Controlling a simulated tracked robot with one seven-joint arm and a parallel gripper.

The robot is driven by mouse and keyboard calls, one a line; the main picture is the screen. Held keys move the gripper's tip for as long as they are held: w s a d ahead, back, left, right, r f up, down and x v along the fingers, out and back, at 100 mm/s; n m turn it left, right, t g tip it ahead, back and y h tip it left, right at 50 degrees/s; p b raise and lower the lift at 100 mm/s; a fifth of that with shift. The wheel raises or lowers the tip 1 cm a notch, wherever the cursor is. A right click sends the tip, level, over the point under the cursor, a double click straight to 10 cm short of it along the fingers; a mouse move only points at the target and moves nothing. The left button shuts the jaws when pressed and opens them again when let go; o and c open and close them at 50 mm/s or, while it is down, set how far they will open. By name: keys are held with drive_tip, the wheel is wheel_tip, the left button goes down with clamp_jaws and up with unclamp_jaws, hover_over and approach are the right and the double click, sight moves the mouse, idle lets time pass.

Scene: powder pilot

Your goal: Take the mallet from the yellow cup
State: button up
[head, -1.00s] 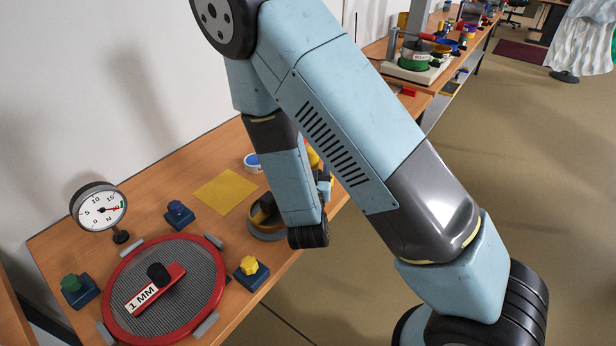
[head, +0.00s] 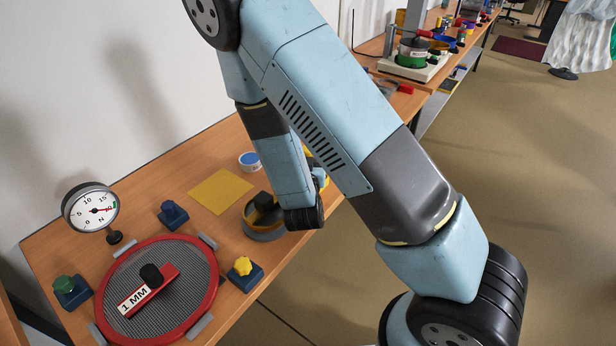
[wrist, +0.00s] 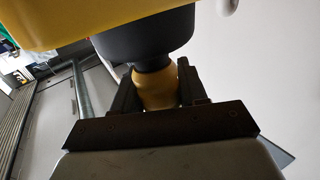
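My gripper (wrist: 157,92) shows in the wrist view with a dark finger on each side of a tan, rounded piece (wrist: 158,88), which looks like part of the mallet. The fingers appear to touch it on both sides. A wide black cylinder (wrist: 145,38) joins the tan piece above the fingers. A large yellow surface (wrist: 75,18) fills the top left of the wrist view, very close; I cannot tell whether it is the cup or part of the mallet. In the head view my arm hides the gripper, the mallet and most of the yellow cup.
On the bench are a round sieve (head: 208,318) with a red rim, a dial gauge (head: 90,208), a yellow mat (head: 221,190), a small white-and-blue pot (head: 250,162), knobbed blocks (head: 243,274) and a round tin (head: 262,233).

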clamp_jaws()
drive_tip(key=shift+a+r, duration=0.1)
idle(0.6)
